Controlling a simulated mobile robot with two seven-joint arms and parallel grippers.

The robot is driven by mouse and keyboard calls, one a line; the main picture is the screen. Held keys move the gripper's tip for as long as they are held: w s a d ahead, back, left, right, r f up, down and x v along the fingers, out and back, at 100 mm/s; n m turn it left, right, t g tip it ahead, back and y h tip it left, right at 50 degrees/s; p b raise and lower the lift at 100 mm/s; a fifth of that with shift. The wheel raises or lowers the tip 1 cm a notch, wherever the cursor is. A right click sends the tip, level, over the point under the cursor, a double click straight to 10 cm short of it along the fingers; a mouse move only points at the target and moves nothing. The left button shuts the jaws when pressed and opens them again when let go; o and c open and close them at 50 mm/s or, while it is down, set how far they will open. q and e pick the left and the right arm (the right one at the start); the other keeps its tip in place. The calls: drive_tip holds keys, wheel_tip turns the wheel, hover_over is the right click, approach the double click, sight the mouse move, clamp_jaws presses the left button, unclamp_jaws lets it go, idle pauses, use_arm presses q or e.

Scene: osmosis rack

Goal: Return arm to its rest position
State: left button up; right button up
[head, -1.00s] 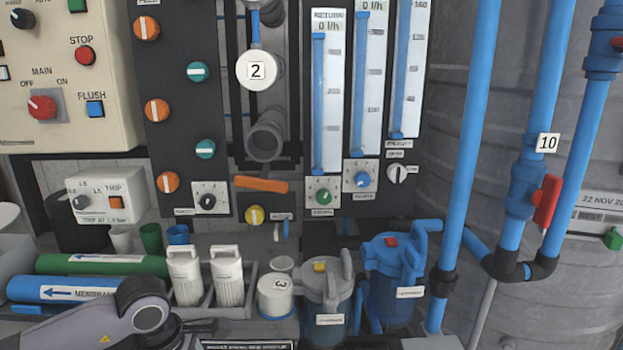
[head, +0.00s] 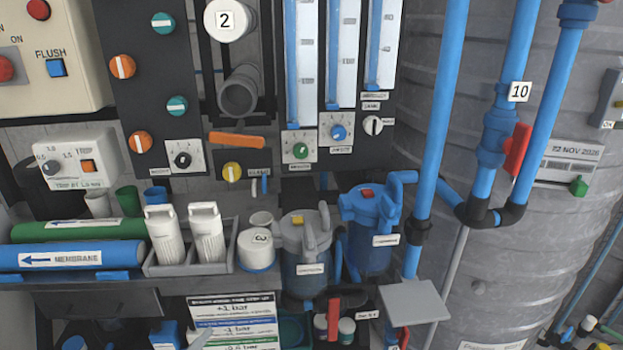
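Neither of my grippers shows in the head view, and no part of my arms can be made out for sure. Whether the grippers are open or shut is hidden. The rack panel (head: 190,150) with its orange and teal knobs stands in front of me. Below it, two white bottles (head: 207,234) stand upright in a grey tray (head: 187,268). A white cap marked 3 (head: 256,250) sits to their right.
A grey-lidded filter housing (head: 304,265) and a blue one (head: 371,240) stand right of the tray. Blue pipes (head: 440,130) run vertically before a large grey tank (head: 560,250). A small grey plate (head: 412,302) juts out low down. A green tube and a blue membrane tube (head: 120,255) lie at left.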

use_arm(q)
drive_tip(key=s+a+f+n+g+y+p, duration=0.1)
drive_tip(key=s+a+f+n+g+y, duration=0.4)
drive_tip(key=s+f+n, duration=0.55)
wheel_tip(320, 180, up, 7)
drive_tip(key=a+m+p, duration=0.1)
drive_tip(key=p, duration=1)
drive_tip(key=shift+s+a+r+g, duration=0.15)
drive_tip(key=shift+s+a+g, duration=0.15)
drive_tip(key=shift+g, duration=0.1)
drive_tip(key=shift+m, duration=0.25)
